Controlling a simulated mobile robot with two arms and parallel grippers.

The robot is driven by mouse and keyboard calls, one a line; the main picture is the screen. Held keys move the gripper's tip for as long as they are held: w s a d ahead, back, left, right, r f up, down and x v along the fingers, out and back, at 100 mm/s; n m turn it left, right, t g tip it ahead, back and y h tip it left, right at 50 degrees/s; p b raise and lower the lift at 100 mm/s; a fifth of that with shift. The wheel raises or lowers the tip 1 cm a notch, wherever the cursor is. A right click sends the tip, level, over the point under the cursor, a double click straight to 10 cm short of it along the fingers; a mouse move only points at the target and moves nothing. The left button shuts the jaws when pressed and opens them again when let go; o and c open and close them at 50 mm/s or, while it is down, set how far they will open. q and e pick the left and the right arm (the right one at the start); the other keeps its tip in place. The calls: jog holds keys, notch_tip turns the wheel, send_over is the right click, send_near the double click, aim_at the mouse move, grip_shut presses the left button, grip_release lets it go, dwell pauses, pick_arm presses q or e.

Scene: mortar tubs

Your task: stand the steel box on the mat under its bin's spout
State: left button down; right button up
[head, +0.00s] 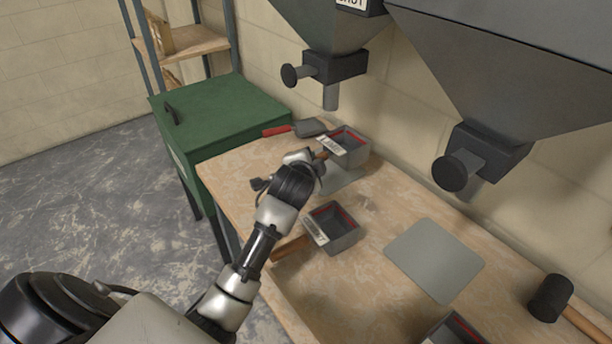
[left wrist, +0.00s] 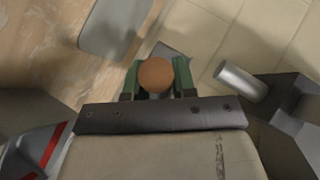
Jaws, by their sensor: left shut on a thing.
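A grey steel box (head: 354,154) with a white label, a red line inside and a wooden handle is at the back of the workbench. My left gripper (head: 320,156) is shut on the handle; in the left wrist view its green fingers flank the round wooden handle end (left wrist: 157,75). The box is below the left bin's spout (head: 330,97), with a gap between them. A grey mat (head: 342,182) shows partly below and in front of the box. Whether the box touches the mat cannot be told. My right gripper is out of view.
A second steel box (head: 348,243) stands in front, and a third (head: 456,330) shows at the bottom edge. A bare mat (head: 435,260) lies right. A mallet (head: 550,298) and a red-handled tool (head: 309,128) lie on the bench. A second bin (head: 510,60) overhangs right.

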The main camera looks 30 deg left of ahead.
pick_arm(q)
jog(key=a+f, duration=0.1)
jog(key=a, duration=0.1)
jog(key=w+a+f, duration=0.1)
jog(key=a, duration=0.1)
jog(key=w+a+f, duration=0.1)
jog(key=a+f, duration=0.1)
jog(key=shift+w+a, duration=0.1)
jog(key=shift+f, duration=2.1)
jog(key=c, duration=1.2)
grip_release()
jog(key=shift+f, duration=0.1)
jog(key=shift+r, duration=0.25)
jog(key=v, duration=1.2)
jog(key=shift+p, duration=0.3)
